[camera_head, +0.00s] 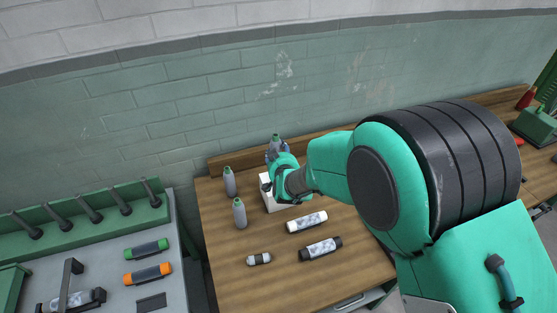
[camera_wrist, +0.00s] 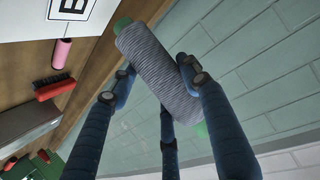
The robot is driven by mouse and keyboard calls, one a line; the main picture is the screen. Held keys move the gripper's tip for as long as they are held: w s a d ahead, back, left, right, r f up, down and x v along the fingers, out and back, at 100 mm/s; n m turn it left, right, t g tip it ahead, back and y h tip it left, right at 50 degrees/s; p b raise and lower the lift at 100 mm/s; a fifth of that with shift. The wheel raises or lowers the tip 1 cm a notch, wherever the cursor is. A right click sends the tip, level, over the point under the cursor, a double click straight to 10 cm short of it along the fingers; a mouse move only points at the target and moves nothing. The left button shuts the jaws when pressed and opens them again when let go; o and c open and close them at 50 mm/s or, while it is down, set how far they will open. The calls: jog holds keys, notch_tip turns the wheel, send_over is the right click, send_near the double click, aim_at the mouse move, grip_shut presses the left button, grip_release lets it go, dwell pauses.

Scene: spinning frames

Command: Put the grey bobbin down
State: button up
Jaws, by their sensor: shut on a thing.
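The grey bobbin (camera_wrist: 160,65) has green ends and is held between the blue fingers of my gripper (camera_wrist: 156,78) in the wrist view. It looks tilted there. In the head view my gripper (camera_head: 277,158) is over the back of the wooden table (camera_head: 225,275), above or beside a white block (camera_head: 268,195); the green tip of the held bobbin (camera_head: 276,137) shows, and the rest is mostly hidden by the gripper. Whether the bobbin touches anything below cannot be told. Two similar grey bobbins stand upright to the left, one further back (camera_head: 229,182) and one nearer (camera_head: 240,213).
The wrist view shows a red brush (camera_wrist: 54,88). The table's front left is clear.

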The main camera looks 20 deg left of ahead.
jog(key=shift+f, duration=1.75)
jog(key=shift+f, duration=0.2)
jog(key=o, duration=1.2)
jog(key=shift+s+r, duration=0.1)
jog(key=shift+r, duration=0.2)
jog(key=v, duration=1.1)
jog(key=shift+s+d, duration=0.2)
jog(key=shift+s, duration=0.15)
jog(key=shift+r, duration=0.1)
